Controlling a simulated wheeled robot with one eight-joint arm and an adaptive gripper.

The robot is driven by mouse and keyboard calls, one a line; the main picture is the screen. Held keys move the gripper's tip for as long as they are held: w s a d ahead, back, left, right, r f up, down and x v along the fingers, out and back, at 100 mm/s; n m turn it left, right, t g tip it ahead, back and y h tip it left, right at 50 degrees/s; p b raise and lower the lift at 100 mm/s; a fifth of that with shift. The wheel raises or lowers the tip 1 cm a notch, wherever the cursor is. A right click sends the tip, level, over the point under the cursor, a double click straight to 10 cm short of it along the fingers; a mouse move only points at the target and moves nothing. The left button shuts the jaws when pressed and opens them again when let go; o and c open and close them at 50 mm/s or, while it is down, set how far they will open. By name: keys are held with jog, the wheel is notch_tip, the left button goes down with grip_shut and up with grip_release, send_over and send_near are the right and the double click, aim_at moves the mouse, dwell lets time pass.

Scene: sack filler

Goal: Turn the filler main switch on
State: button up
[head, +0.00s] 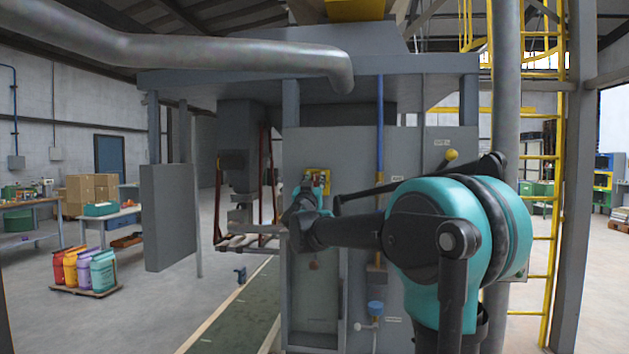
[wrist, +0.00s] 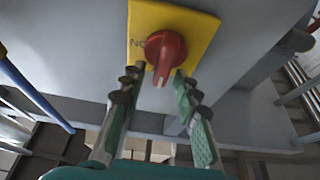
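The filler main switch is a red rotary knob (wrist: 166,52) on a yellow plate (wrist: 202,30) in the wrist view. The plate is on a grey panel, and part of its lettering shows left of the knob. My gripper (wrist: 160,82) is open, with one finger to each side of the knob's lower part. I cannot tell whether the fingers touch it. In the head view the yellow plate (head: 318,174) shows on the filler's grey cabinet, with my gripper (head: 318,186) in front of it. My gripper and wrist hide most of the knob there.
The grey cabinet (head: 433,172) carries a yellow ball-ended handle (head: 451,155) and a blue pipe (head: 380,125) right of the switch. A grey hanging panel (head: 168,215) is on the left. A pallet of colored sacks (head: 84,270) and a yellow ladder (head: 553,200) stand farther away.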

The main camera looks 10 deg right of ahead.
grip_shut()
jog(key=shift+m, duration=0.3)
jog(key=m+h, duration=0.1)
jog(key=m, duration=0.1)
jog(key=m+g+h, duration=0.1)
jog(key=m, duration=0.2)
jog(key=shift+s+d, duration=0.1)
jog(key=shift+d, duration=0.1)
jog(key=shift+s+d+f+m+g+h, duration=0.1)
jog(key=shift+d+f+m+g+h, duration=0.25)
jog(key=shift+m+g, duration=1.6)
jog(key=shift+f+m+g+h, duration=0.2)
jog(key=shift+m+h, duration=0.3)
jog(key=shift+m, duration=3.15)
jog(key=shift+s+d+f+m+g+h, duration=0.15)
jog(key=shift+m+g+h, duration=0.3)
jog(key=shift+m+g, duration=1.55)
jog(key=shift+w+m+t, duration=0.1)
jog(key=shift+m+t, duration=0.75)
jog(key=shift+m, duration=0.05)
